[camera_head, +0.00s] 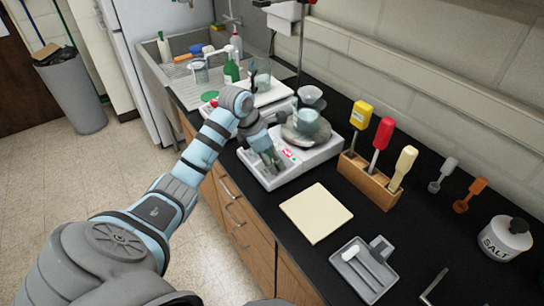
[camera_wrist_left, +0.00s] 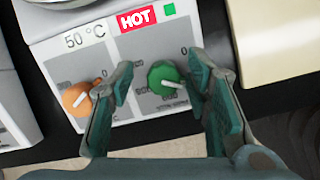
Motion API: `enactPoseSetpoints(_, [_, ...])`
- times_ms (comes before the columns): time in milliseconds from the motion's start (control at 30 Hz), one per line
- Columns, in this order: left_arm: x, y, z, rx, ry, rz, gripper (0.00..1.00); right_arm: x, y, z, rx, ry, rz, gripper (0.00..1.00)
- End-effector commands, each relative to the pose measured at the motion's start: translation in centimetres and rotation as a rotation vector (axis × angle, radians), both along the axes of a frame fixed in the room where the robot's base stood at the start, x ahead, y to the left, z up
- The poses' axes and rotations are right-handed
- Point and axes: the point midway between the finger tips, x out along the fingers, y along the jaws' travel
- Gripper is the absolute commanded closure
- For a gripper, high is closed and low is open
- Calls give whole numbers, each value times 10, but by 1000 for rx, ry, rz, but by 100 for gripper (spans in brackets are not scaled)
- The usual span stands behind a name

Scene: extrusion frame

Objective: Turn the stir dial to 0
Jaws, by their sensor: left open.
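The hotplate stirrer (camera_head: 312,153) stands on the black counter with a beaker (camera_head: 307,122) on its top. In the left wrist view its front panel (camera_wrist_left: 130,45) shows a red HOT sign (camera_wrist_left: 136,19) and "50 °C". A green dial (camera_wrist_left: 165,75) sits at the right and an orange dial (camera_wrist_left: 77,98) at the left. The small labels are too blurred to tell which is stir. The green dial's white mark slants slightly down to the right, away from its 0. My left gripper (camera_head: 269,163) is open, its fingers on either side of the green dial.
A cream pad (camera_head: 316,212) and a grey tray (camera_head: 364,268) lie on the counter in front. A wooden rack (camera_head: 369,180) with colored-handled tools stands to the right. Another white device (camera_head: 275,95) and the sink (camera_head: 185,85) are behind.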

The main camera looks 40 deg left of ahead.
Motion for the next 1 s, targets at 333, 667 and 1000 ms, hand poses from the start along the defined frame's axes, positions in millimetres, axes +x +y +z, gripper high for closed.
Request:
enactPoseSetpoints(333, [0,0,0,-1,0,0,83,-5,0,0,0,8,-1,60])
enactPoseSetpoints(667, [0,0,0,-3,1,7,100,-5,0,0,1,8,-1,60])
enactPoseSetpoints(1000, [-1,-1,1,-30,10,135,100,-4,0,6,1,8,-1,60])
